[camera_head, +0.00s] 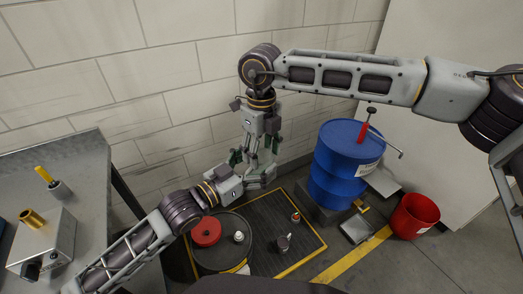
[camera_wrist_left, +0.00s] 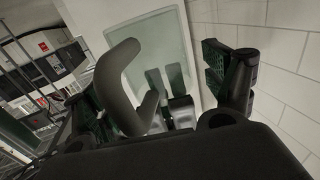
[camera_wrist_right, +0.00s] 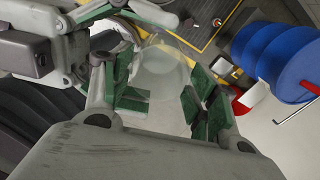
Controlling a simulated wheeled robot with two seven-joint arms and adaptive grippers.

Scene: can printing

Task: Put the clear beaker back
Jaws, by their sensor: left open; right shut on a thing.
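The clear beaker (camera_wrist_right: 163,70) is a faint see-through shape between the green-padded fingers of my right gripper (camera_wrist_right: 165,108) in the right wrist view. My right gripper (camera_head: 262,148) hangs downward in the head view, shut on the beaker. My left gripper (camera_head: 252,172) is open and close beside it, low and to the left. I cannot tell whether that panel is the beaker. The beaker's outline is hard to make out in the head view.
A dark drum (camera_head: 248,228) carries a red lid (camera_head: 206,232) and a small white bottle (camera_head: 239,237). The wall is close behind.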

